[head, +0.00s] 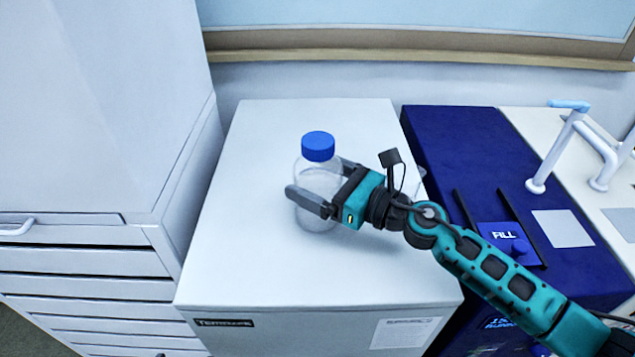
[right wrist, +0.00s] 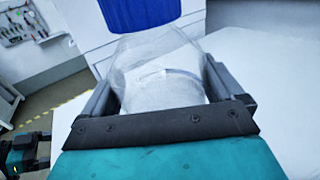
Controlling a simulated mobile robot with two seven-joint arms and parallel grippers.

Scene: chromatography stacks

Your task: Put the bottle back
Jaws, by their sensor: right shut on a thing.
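A clear bottle (head: 318,183) with a blue cap stands upright on or just above the top of the white cabinet (head: 260,262) in the head view. I cannot tell whether its base touches the surface. My right gripper (head: 316,185) reaches in from the right and is shut on the bottle's body, below the cap. The right wrist view also shows the clear bottle (right wrist: 165,75) between the two dark fingers. My left gripper is not clearly seen in the head view.
A dark blue instrument (head: 455,140) with a FILL panel (head: 506,238) stands right of the cabinet. A drawer unit (head: 90,262) stands at the left. The cabinet top is otherwise clear.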

